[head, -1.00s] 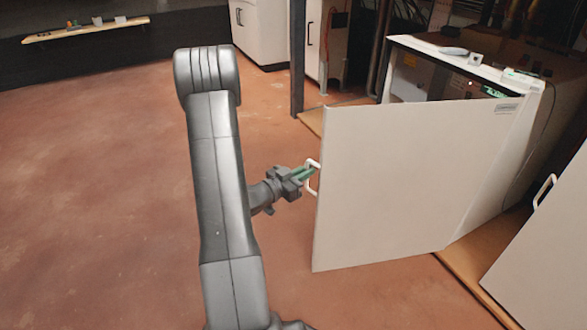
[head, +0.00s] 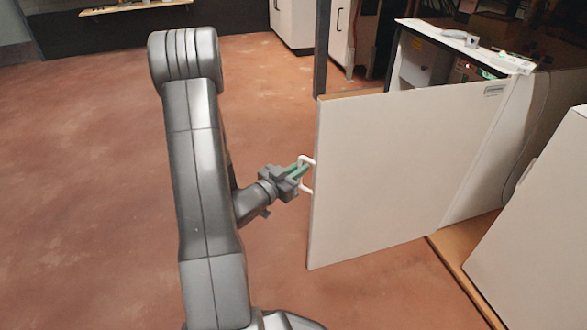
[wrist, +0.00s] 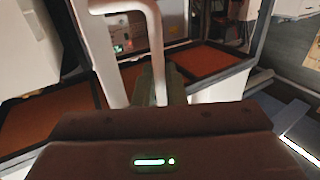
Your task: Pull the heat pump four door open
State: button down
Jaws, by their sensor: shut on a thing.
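The heat pump door (head: 400,170) is a large white panel with a small label at its upper right. It stands swung open from the white heat pump cabinet (head: 508,62), whose dark inside partly shows behind it. A white bar handle (head: 304,175) sits on the door's left edge. My gripper (head: 301,170), with green fingertips, is shut on this handle. In the wrist view the handle (wrist: 157,40) rises from between the fingers of my gripper (wrist: 158,85). The door hides the lower part of the cabinet.
Another white panel (head: 540,240) stands close at the right. A dark post (head: 321,45) rises behind the door. Small items, including a grey one (head: 460,36), lie on the cabinet top. Open reddish floor (head: 90,190) spreads at the left.

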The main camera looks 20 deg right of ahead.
jog(key=shift+s+d, duration=0.15)
jog(key=shift+s, duration=0.15)
jog(key=c, duration=1.8)
grip_release()
jog(key=shift+s+d, duration=0.1)
jog(key=shift+d, duration=0.1)
jog(key=p+v, duration=0.2)
jog(key=v, duration=1.2)
jog(key=shift+p, duration=0.3)
jog(key=shift+d, duration=0.15)
jog(key=b+x, duration=0.1)
jog(key=x, duration=0.8)
jog(key=b+x, duration=0.1)
jog(key=x, duration=0.3)
jog(key=shift+w+b, duration=0.3)
jog(key=shift+w, duration=0.1)
